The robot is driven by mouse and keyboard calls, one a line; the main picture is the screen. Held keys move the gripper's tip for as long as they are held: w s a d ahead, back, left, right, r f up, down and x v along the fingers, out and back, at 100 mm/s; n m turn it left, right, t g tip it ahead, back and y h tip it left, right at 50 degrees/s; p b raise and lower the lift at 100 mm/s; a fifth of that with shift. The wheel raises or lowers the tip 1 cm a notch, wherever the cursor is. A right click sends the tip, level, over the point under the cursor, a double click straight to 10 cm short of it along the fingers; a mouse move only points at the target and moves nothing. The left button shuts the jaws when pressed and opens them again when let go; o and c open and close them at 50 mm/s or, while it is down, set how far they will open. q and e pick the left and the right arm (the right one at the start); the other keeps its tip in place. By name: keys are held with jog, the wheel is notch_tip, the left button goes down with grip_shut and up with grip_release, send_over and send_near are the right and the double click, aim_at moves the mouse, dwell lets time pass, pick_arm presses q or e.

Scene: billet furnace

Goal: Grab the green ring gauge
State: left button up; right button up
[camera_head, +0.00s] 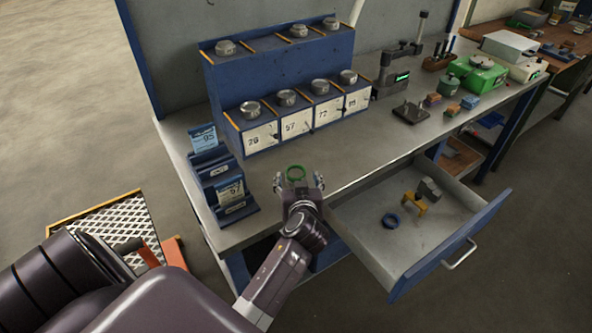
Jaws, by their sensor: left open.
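The green ring gauge (296,173) lies on the grey workbench top (357,158), near its front edge and in front of the blue rack. My left gripper (299,182) is open right at the ring, with one finger on each side of it in the picture. I cannot tell whether the fingers touch the ring. My right gripper is not in view.
A blue stepped rack (226,78) with numbered panels and metal gauges stands behind the ring. A blue card holder (232,204) is on the left. An open drawer (368,254) at the front right holds a blue ring (390,220) and a yellow piece (413,203).

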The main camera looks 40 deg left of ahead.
aim_at(295, 170)
pick_arm(q)
jog(key=x, duration=0.2)
jog(key=shift+w+a, duration=0.15)
jog(key=shift+a, duration=0.2)
jog(key=shift+w+a+f+p, duration=0.15)
jog(key=shift+w+a+p, duration=0.05)
jog(key=shift+w+p, duration=0.1)
jog(key=shift+f, duration=0.1)
jog(key=c, duration=1.3)
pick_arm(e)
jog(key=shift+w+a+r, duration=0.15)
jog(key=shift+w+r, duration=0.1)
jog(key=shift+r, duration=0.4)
